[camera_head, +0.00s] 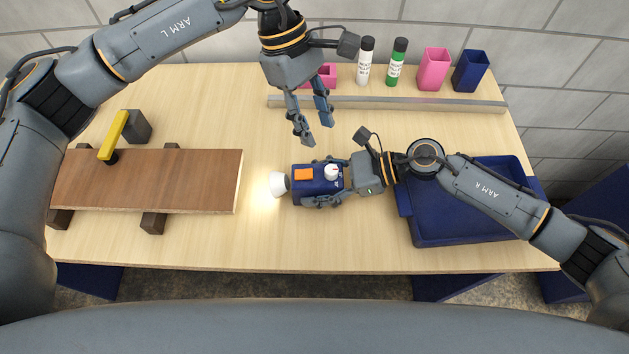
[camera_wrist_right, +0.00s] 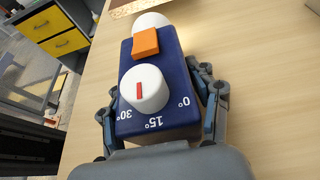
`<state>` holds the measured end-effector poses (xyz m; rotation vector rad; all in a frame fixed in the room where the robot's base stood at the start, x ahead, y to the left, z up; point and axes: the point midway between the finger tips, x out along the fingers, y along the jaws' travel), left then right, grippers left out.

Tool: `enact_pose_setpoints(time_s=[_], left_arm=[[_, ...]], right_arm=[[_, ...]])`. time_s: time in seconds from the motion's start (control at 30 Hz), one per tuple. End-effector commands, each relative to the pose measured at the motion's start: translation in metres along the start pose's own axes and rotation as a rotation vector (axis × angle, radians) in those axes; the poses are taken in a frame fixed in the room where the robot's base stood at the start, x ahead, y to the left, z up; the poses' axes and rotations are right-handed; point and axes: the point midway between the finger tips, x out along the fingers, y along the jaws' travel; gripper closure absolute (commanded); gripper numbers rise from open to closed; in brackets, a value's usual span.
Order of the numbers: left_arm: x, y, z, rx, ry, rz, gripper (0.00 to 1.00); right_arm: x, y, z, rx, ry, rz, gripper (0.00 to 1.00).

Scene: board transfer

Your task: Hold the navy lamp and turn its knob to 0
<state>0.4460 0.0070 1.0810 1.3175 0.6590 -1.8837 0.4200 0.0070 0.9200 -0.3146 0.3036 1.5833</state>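The navy lamp (camera_head: 302,191) lies on the table with its lit white bulb (camera_head: 278,184) to the left. It has an orange button (camera_wrist_right: 145,42) and a white knob (camera_wrist_right: 148,97) with a red mark. The mark points toward the side of the 30° and 15° labels, away from 0°; its exact reading is unclear. My right gripper (camera_head: 325,184) is around the lamp, its fingers against both sides in the right wrist view (camera_wrist_right: 158,115). My left gripper (camera_head: 318,131) is open and empty above the table, behind the lamp, pointing down.
A brown board (camera_head: 150,180) rests on dark blocks at left, near a yellow-handled clamp (camera_head: 114,135). A navy tray (camera_head: 460,232) lies at right under my right arm.

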Motion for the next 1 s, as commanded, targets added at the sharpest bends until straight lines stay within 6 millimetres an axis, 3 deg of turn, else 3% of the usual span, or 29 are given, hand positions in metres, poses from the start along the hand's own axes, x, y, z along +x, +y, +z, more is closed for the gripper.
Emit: enact_pose_setpoints(time_s=[0.17, 0.2, 0.27, 0.6, 0.77, 1.0], left_arm=[[0.000, 0.000, 0.000, 0.000, 0.000, 0.000, 0.62], [0.000, 0.000, 0.000, 0.000, 0.001, 0.000, 0.54], [0.000, 0.000, 0.002, -0.004, 0.008, -0.001, 0.53], [-0.009, 0.000, 0.038, -0.196, 0.251, 0.015, 0.53], [-0.011, -0.001, 0.046, -0.273, 0.334, 0.045, 0.53], [0.013, -0.001, 0.039, -0.293, 0.349, 0.050, 0.53]], right_arm=[[0.000, 0.000, -0.001, 0.000, 0.001, 0.001, 0.79], [0.000, 0.001, -0.001, 0.000, 0.001, 0.001, 0.79], [0.000, 0.001, -0.001, 0.001, 0.001, 0.001, 0.79], [0.000, 0.001, -0.001, 0.001, 0.002, 0.001, 0.79], [0.000, 0.001, -0.002, 0.001, 0.002, 0.001, 0.79], [0.000, 0.001, -0.002, 0.001, 0.002, 0.002, 0.79]])
